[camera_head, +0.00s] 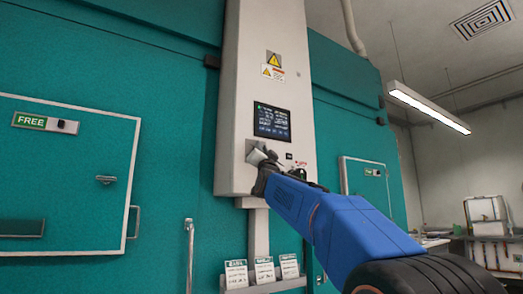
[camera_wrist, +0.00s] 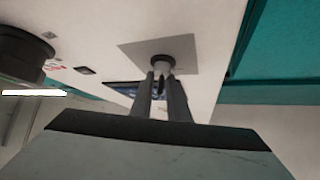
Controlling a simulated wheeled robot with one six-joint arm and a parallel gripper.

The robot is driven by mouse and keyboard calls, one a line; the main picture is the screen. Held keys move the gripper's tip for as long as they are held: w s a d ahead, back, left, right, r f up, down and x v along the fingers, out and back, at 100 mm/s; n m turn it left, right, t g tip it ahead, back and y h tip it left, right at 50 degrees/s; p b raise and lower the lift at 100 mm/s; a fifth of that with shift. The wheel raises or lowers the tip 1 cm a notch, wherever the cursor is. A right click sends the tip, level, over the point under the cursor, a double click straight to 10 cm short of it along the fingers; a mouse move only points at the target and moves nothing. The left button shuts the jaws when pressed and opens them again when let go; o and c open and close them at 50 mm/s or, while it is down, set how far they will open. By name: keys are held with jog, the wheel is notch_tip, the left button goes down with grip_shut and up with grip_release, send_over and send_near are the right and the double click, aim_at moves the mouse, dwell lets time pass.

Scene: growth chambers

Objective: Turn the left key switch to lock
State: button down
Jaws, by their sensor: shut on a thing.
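The left key switch sits on a square grey plate (camera_head: 251,147) on the white control column, just below the screen. The plate (camera_wrist: 183,47) also shows in the wrist view, with the round switch (camera_wrist: 161,61) standing out from it. My gripper (camera_head: 260,160) is at the switch, at the end of my blue arm. In the wrist view the two dark fingers of my gripper (camera_wrist: 161,84) are shut on the key switch, one on each side. The fingers and arm hide part of it, and its lock marking cannot be read.
A lit screen (camera_head: 271,122) is above the switch. A dark round knob (camera_wrist: 22,52) stands out at the left of the wrist view. Teal chamber walls with a door marked FREE (camera_head: 60,190) flank the column. Cards (camera_head: 264,273) stand on a shelf below.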

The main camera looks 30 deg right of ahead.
jog(key=shift+n+t+y, duration=0.3)
jog(key=shift+n+y, duration=0.1)
jog(key=shift+n, duration=0.1)
jog(key=n+t+y, duration=0.1)
jog(key=n+y, duration=1.1)
jog(key=n, duration=0.1)
jog(key=shift+f+t, duration=0.1)
jog(key=shift+t, duration=0.3)
jog(key=shift+w+a+n+g+y, duration=0.1)
jog(key=shift+n+g+y, duration=0.9)
jog(key=shift+n+y, duration=1.35)
jog(key=shift+a+n+g+y, duration=0.1)
jog(key=shift+n+g+y, duration=0.9)
jog(key=shift+n+y, duration=1.3)
jog(key=shift+n, duration=0.65)
jog(key=c, duration=1.9)
grip_release()
jog(key=shift+f, duration=0.1)
jog(key=shift+c, duration=0.2)
jog(key=shift+a, duration=0.1)
